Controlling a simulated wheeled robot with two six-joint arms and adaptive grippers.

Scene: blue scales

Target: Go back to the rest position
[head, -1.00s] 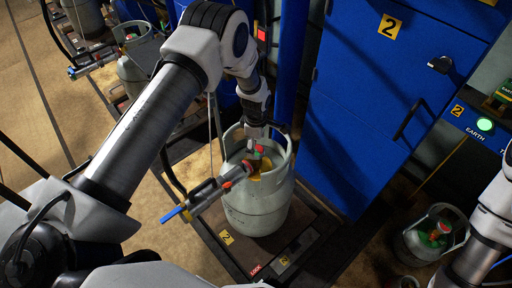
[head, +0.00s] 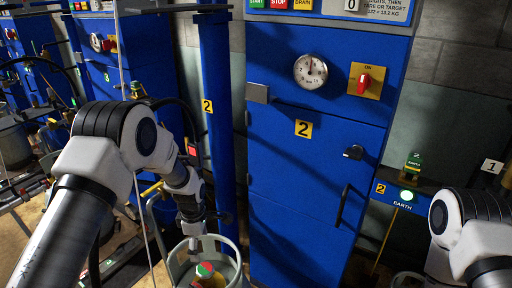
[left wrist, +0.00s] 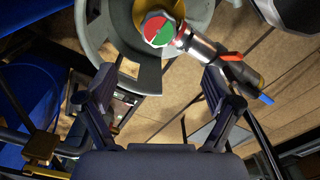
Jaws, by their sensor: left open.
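My left gripper (left wrist: 160,105) is open in the left wrist view, with nothing between its fingers. In the head view my left arm comes in from the left and its gripper (head: 195,235) hangs over the grey gas cylinder (head: 228,272). The cylinder also shows in the left wrist view (left wrist: 93,30), with a red and green valve top (left wrist: 159,28). A filling hose connector (left wrist: 215,55) with an orange lever and blue tip is attached beside the valve. My right arm shows at the right edge of the head view; its gripper is out of frame.
A blue cabinet (head: 290,215) with a gauge (head: 310,70), a red switch (head: 364,82) and a black handle stands behind the cylinder. A blue post (head: 217,130) stands close behind my left gripper.

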